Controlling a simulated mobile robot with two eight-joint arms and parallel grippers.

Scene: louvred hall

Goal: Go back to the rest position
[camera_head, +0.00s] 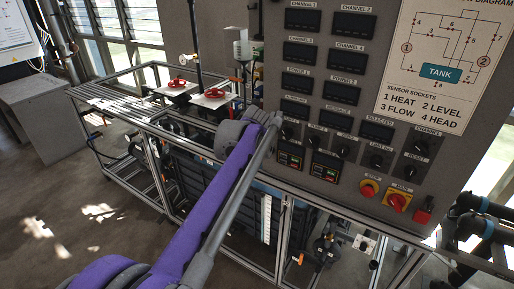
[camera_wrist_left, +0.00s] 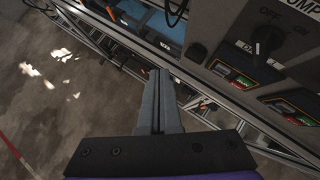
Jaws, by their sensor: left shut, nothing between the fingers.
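My left arm, purple and grey, reaches up from the bottom left in the head view. It ends at a grey wrist in front of the left edge of the control panel (camera_head: 330,100); the fingers cannot be made out there. In the left wrist view my left gripper (camera_wrist_left: 158,73) is shut, its two grey fingers together with nothing between them. The fingertips are beside the panel's lower left part, with a dark OFF/ON knob (camera_wrist_left: 264,42) to their right. They appear apart from the panel. My right gripper is not in view.
A metal frame bench (camera_head: 120,92) with red handwheels (camera_head: 178,84) stands behind and left of my arm. The panel has several knobs and a yellow-ringed MAIN switch (camera_head: 397,201). Black pipes (camera_head: 480,225) are at the right. Floor (camera_head: 60,215) at the left is clear.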

